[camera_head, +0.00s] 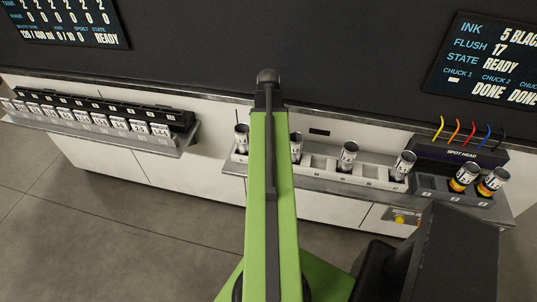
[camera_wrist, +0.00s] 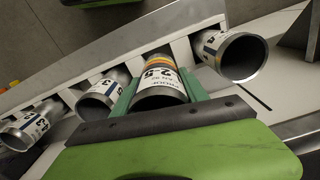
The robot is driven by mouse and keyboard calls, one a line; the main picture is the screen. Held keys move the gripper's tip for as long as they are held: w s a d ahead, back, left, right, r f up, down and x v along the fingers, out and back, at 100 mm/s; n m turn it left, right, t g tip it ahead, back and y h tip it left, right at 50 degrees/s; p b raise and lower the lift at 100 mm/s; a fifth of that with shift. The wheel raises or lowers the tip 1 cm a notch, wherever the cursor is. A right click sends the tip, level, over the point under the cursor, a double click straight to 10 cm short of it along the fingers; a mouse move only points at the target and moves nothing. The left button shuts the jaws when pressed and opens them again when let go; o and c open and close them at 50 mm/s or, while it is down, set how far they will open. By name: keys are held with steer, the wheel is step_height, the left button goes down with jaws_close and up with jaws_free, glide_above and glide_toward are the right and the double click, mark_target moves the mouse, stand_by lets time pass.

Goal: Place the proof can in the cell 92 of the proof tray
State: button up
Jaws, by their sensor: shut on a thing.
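The proof can (camera_wrist: 165,78), with yellow, orange and dark bands and a white label, is between the two green fingers of my gripper (camera_wrist: 158,85) in the wrist view. The gripper is shut on it, and the can's open metal mouth faces the camera. It is in line with a row of pale cells (camera_wrist: 140,45); whether it rests in a cell or hangs above one, I cannot tell. In the head view the gripper and this can are hidden behind my green arm. The centre tray (camera_head: 325,175) holds several cans spaced apart. No number 92 is readable.
White-labelled cans stand close on both sides of the held one, on its left (camera_wrist: 100,92) and its right (camera_wrist: 240,55). A long rack (camera_head: 90,125) of cans is at left. Two banded cans (camera_head: 465,176) sit by the spot head (camera_head: 460,153) at right.

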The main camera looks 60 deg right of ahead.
step_height(320, 180, down, 6)
steer(key=b, duration=0.4)
steer(key=shift+r, duration=0.3)
steer(key=shift+f, duration=0.2)
steer(key=o, duration=1.3)
step_height(320, 180, up, 13)
steer(key=p, duration=1.2)
steer(key=shift+f, duration=0.3)
